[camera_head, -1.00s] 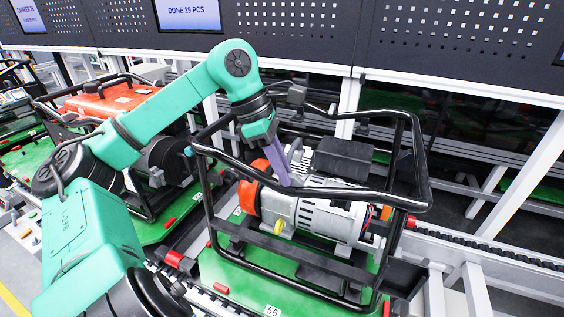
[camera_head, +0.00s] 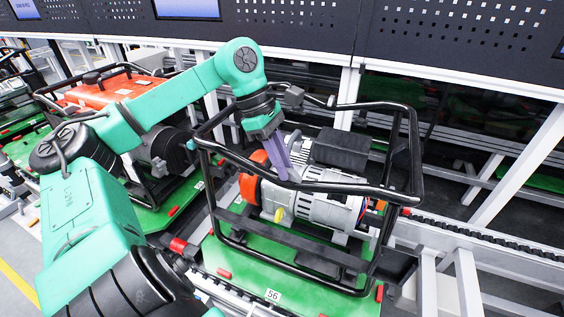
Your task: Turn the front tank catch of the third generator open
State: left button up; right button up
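The generator with an open black tube frame (camera_head: 394,193) stands on a green pallet (camera_head: 235,262) marked 56. It has an orange end cover and a grey ribbed body (camera_head: 332,210); no tank sits on top. My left gripper (camera_head: 284,178) comes down from above, its purple fingers close together at the frame's front top rail. I cannot tell whether they are shut on anything. The front catch cannot be made out; the fingers cover that part of the rail. A dark grey block (camera_head: 294,96) sits on the rear top rail. My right gripper is not in view.
Another generator with an orange tank (camera_head: 118,92) stands behind my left arm, at left. A conveyor rail (camera_head: 490,243) runs to the right. White posts (camera_head: 516,170) and a dark perforated panel (camera_head: 455,40) stand behind.

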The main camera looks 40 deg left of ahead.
pick_arm(q)
jog(key=o, duration=0.4)
jog(key=shift+d, duration=0.1)
jog(key=shift+c, duration=0.2)
jog(key=shift+d, duration=0.1)
jog(key=v, duration=1.4)
jog(key=shift+r, duration=0.25)
